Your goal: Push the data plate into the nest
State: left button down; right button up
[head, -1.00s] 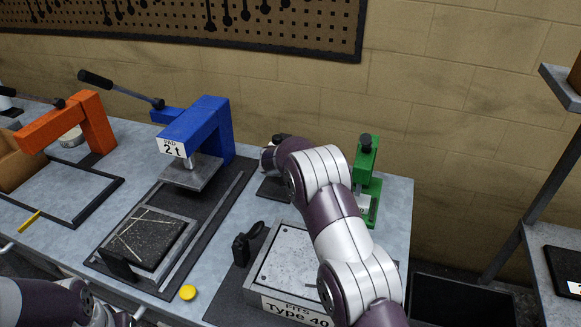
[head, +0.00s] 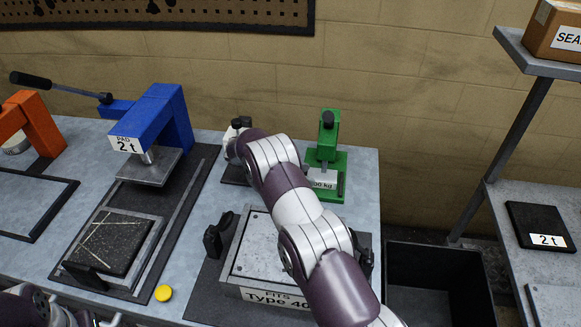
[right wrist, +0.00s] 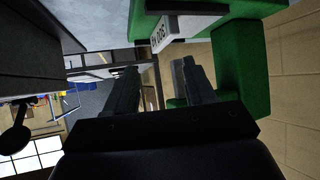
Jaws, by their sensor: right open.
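I cannot tell whether this is the data plate, and no nest can be made out for certain. My right gripper (right wrist: 158,88) is open and empty in the right wrist view. It is close to a green press (right wrist: 241,65) with a white "500 kg" label (right wrist: 165,32). In the head view my arm hides its fingers. My left arm shows only at the lower left edge; its fingers are out of frame.
The green press (head: 326,150) stands at the table's back right. A blue press (head: 165,125) with a dark pad in a tray (head: 112,245) is left. Black uprights (head: 219,236) flank the block. A dark bin (head: 435,280) lies right.

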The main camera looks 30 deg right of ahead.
aim_at(325, 181)
jog(key=p+x, duration=0.1)
jog(key=x, duration=0.6)
jog(key=shift+w+d+f, duration=0.1)
jog(key=shift+d+f, duration=0.05)
grip_shut()
